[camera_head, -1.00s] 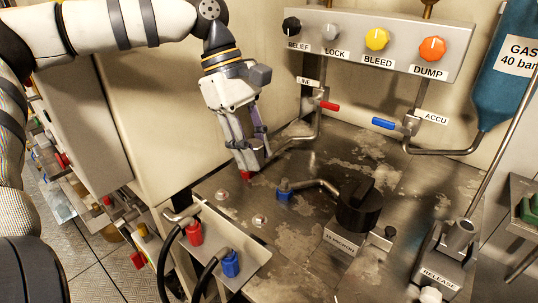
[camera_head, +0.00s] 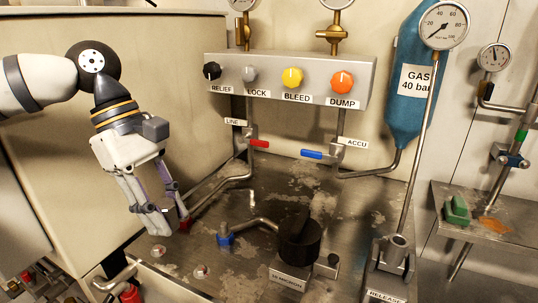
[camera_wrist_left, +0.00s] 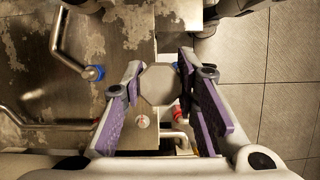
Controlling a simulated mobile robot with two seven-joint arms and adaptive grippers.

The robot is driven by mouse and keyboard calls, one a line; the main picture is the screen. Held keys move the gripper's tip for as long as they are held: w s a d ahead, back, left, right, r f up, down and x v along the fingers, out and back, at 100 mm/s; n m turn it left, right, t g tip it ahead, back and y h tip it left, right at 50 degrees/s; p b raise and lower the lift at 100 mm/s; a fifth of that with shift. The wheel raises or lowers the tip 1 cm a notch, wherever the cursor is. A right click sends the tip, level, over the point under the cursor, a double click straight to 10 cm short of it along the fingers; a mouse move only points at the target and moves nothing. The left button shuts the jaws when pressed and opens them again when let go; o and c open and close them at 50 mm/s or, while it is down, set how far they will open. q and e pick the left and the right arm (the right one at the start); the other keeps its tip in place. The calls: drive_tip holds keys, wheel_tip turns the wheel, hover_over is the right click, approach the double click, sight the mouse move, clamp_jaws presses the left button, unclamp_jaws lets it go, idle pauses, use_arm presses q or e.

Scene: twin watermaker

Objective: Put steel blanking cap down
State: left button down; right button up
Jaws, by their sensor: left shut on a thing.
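My left gripper (camera_head: 158,228) reaches down from the left over the left edge of the stained steel bench (camera_head: 215,284). In the left wrist view, a flat grey many-sided plate, which I take for the steel blanking cap (camera_wrist_left: 158,84), sits between the two purple-padded fingers (camera_wrist_left: 160,85). The gripper is shut on it. In the head view the fingers hide the cap, and I cannot tell whether it touches anything below. A pipe's red end (camera_head: 184,225) is close beside the fingertips. My right gripper is not in view.
A pipe with a blue end (camera_head: 225,236) and a black knob (camera_head: 300,240) stand to the right. A red plug (camera_head: 130,293) hangs at the front. A valve panel (camera_head: 290,76) is behind.

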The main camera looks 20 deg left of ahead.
use_arm(q)
drive_tip(key=d+f+m+g+y, duration=0.1)
drive_tip(key=d+f+m, duration=0.2)
drive_tip(key=f+m, duration=0.1)
drive_tip(key=d+f+m+g+y, duration=0.1)
drive_tip(key=d+f+m+y, duration=0.1)
drive_tip(key=d+f+m, duration=0.2)
drive_tip(key=d+f+m+g+y, duration=0.1)
drive_tip(key=d+f+m+g, duration=0.1)
drive_tip(key=f+m, duration=0.3)
drive_tip(key=shift+w+d+f+m, duration=0.15)
drive_tip(key=shift+d+m, duration=0.3)
drive_tip(key=shift+m, duration=0.5)
drive_tip(key=shift+w+d+f+m, duration=0.1)
drive_tip(key=shift+w+d+m, duration=0.25)
drive_tip(key=shift+m, duration=0.6)
drive_tip(key=shift+r, duration=0.1)
